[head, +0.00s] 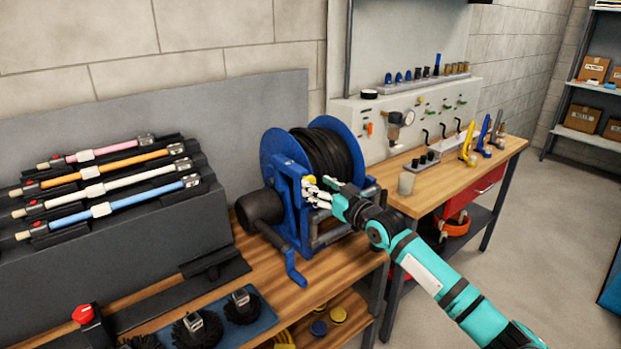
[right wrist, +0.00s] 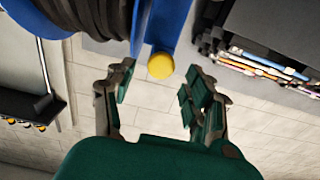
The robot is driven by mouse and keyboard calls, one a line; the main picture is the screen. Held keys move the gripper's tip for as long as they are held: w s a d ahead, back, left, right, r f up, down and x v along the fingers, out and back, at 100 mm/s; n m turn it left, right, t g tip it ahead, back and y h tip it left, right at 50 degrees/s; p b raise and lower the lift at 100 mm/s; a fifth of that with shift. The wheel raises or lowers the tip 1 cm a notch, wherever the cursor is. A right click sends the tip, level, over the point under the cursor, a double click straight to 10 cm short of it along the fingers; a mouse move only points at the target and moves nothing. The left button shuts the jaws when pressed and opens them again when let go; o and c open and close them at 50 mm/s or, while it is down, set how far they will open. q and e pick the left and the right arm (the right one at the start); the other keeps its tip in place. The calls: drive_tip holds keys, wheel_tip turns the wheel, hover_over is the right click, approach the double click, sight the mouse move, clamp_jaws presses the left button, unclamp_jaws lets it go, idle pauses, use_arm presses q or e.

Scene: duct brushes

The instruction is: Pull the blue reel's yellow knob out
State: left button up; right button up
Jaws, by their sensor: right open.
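The blue reel (head: 275,148) stands on the wooden bench with black hose wound on it. Its yellow knob (head: 311,180) sits on the blue side frame, just left of my right gripper's fingertips. In the right wrist view the round yellow knob (right wrist: 161,66) lies ahead of the fingers, in line with the gap between them. My right gripper (head: 322,191) is open and empty; its two fingers (right wrist: 155,88) are spread apart in the wrist view. I cannot tell the exact distance from fingertips to knob. My left gripper is not in view.
A dark rack (head: 110,215) with several coloured rods stands at the left. A blue crank handle (head: 290,268) hangs at the reel's front. Round black brushes on a blue mat (head: 262,318) lie at the front. A cup (head: 406,183) stands on the bench at the right.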

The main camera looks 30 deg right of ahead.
sight(312, 182)
drive_tip(key=shift+w+a, duration=0.2)
drive_tip(key=shift+w, duration=1.8)
